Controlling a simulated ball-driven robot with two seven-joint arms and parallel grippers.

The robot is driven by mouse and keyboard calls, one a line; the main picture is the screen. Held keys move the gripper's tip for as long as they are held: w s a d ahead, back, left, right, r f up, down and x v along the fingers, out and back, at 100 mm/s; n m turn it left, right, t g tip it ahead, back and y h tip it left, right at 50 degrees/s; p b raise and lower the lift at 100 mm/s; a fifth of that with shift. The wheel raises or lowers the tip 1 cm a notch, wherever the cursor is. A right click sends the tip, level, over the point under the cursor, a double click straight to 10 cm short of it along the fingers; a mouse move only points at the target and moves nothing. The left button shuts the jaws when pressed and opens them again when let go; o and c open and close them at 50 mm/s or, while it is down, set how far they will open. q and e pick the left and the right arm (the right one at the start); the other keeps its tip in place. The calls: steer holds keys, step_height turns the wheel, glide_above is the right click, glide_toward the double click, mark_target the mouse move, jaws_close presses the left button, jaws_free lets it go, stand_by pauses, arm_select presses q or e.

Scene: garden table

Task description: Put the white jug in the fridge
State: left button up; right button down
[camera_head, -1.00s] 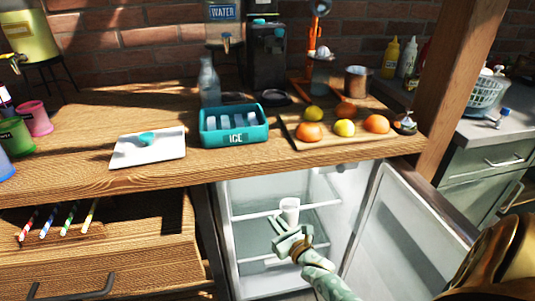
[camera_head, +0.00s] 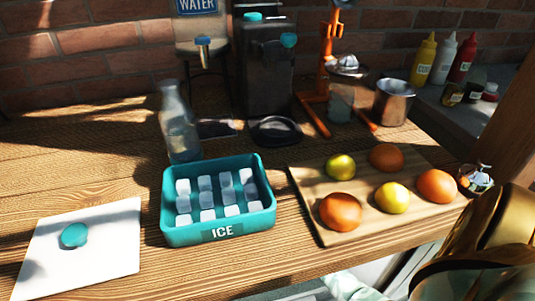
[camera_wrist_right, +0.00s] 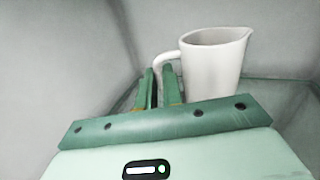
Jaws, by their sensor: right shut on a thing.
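The white jug (camera_wrist_right: 215,68) stands upright inside the fridge (camera_wrist_right: 55,60), in the right wrist view. It seems to rest on a glass shelf (camera_wrist_right: 285,98). My right gripper (camera_wrist_right: 160,78) is shut on the jug's handle, at the jug's left side. In the head view the jug and the right gripper's fingers are out of the picture. Only a bit of my pale green right arm shows at the bottom edge, by the open fridge (camera_head: 402,264) under the counter. My left gripper is in neither view.
On the wooden counter (camera_head: 90,170) stand a teal ice tray (camera_head: 170,228), a glass bottle (camera_head: 180,130), a cutting board (camera_head: 310,212) with fruit, a white board (camera_head: 110,255), a dark dispenser (camera_head: 262,75) and a metal cup (camera_head: 394,102). The counter's front edge overhangs the fridge.

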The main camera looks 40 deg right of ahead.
step_height(320, 180, down, 6)
steer(key=b, duration=0.3)
steer(key=shift+r+b, duration=0.2)
steer(key=shift+b, duration=0.2)
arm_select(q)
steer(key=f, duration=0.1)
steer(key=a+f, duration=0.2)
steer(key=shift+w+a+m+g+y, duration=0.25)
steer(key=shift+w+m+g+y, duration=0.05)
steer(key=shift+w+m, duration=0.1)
arm_select(e)
steer(key=shift+f, duration=0.3)
arm_select(q)
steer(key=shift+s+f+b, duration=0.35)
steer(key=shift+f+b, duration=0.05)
steer(key=shift+b, duration=0.35)
arm_select(e)
steer(key=shift+f, duration=0.55)
steer(key=c, duration=1.5)
jaws_free()
steer(key=shift+s, duration=0.1)
